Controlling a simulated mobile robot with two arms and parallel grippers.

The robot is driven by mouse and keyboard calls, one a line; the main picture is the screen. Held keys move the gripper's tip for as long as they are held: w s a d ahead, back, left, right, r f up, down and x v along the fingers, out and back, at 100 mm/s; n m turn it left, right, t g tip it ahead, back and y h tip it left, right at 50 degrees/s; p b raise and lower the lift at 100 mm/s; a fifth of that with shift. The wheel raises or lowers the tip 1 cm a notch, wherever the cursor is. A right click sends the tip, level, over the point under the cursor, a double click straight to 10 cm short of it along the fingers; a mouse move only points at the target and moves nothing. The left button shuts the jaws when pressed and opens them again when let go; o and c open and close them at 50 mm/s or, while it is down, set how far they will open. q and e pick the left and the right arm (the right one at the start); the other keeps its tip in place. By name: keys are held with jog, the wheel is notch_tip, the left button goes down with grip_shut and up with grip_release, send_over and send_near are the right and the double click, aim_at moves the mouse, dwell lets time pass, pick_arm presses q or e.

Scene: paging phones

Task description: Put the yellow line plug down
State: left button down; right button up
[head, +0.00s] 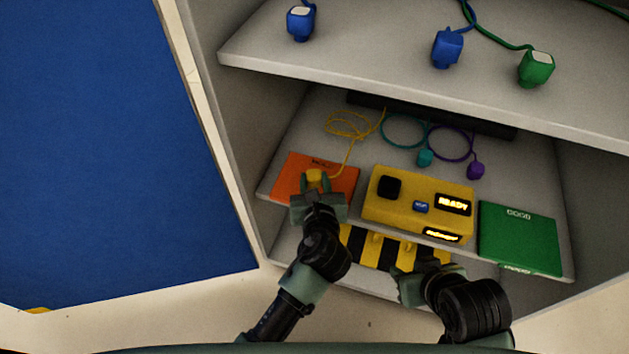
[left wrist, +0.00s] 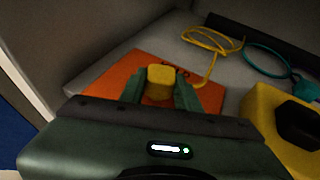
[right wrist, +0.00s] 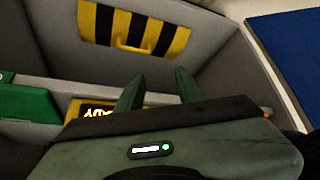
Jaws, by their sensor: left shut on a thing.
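The yellow line plug (head: 315,176) is between the fingers of my left gripper (head: 316,182), which is shut on it over the orange mat (head: 287,175). In the left wrist view the yellow plug (left wrist: 161,79) sits between the two green fingers, with the orange mat (left wrist: 120,82) beneath. I cannot tell whether the plug touches the mat. Its yellow cord (head: 349,124) runs back into a loose coil on the shelf. My right gripper (right wrist: 158,88) is low at the front, near the striped panel; its fingers stand apart with nothing seen between them.
A yellow box (head: 412,215) with a black knob and READY display stands right of the orange mat. A green mat (head: 519,238) lies further right. Teal (head: 425,158) and purple (head: 476,170) plugs lie behind. The upper shelf (head: 380,80) overhangs, holding blue and green plugs.

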aim_at(315, 182)
jog(key=shift+s, duration=0.1)
pick_arm(q)
jog(key=c, duration=1)
grip_release()
jog(key=shift+f, duration=0.1)
jog(key=shift+s+r, duration=0.2)
jog(key=shift+r, duration=0.05)
jog(key=p+v, duration=0.1)
jog(key=v, duration=0.2)
jog(key=shift+s+r, duration=0.1)
jog(key=shift+p+v, duration=1.25)
jog(key=shift+v, duration=2.9)
pick_arm(e)
jog(key=shift+s+d+f+g+h, duration=0.1)
jog(key=shift+s+d+f+g, duration=0.15)
jog(key=shift+s+g, duration=0.4)
jog(key=shift+s+d+f+g+h, duration=0.1)
jog(key=shift+s+d+f+g, duration=0.2)
jog(key=shift+s, duration=0.55)
jog(key=shift+s+d+f+g+h, duration=0.1)
jog(key=shift+s+d+g, duration=0.05)
jog(key=shift+s+g, duration=0.5)
jog(key=shift+s, duration=0.1)
